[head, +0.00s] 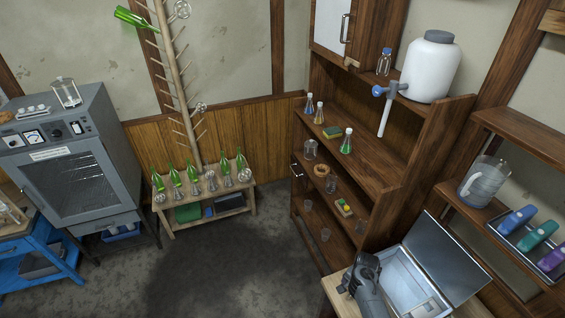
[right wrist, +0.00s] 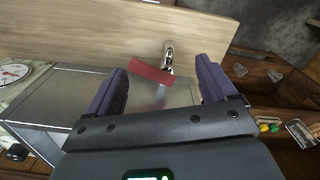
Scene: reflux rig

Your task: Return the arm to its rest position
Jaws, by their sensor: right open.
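My right gripper (head: 365,282) is at the bottom right of the head view, at the left side of an open metal case (head: 442,258). In the right wrist view my right gripper (right wrist: 161,84) has its two dark fingers spread apart, with nothing held between them. Beyond the fingers lie a red strip (right wrist: 152,73) and a small shiny metal piece (right wrist: 169,52). I cannot tell if the fingers touch the metal surface below. My left gripper is not in view.
The case stands on a wooden table (right wrist: 100,28). A wooden shelf unit (head: 390,180) with flasks and a white tank (head: 430,68) rises behind. A wall shelf (head: 520,140) with a jug (head: 484,182) is at the right. The floor (head: 230,270) is clear.

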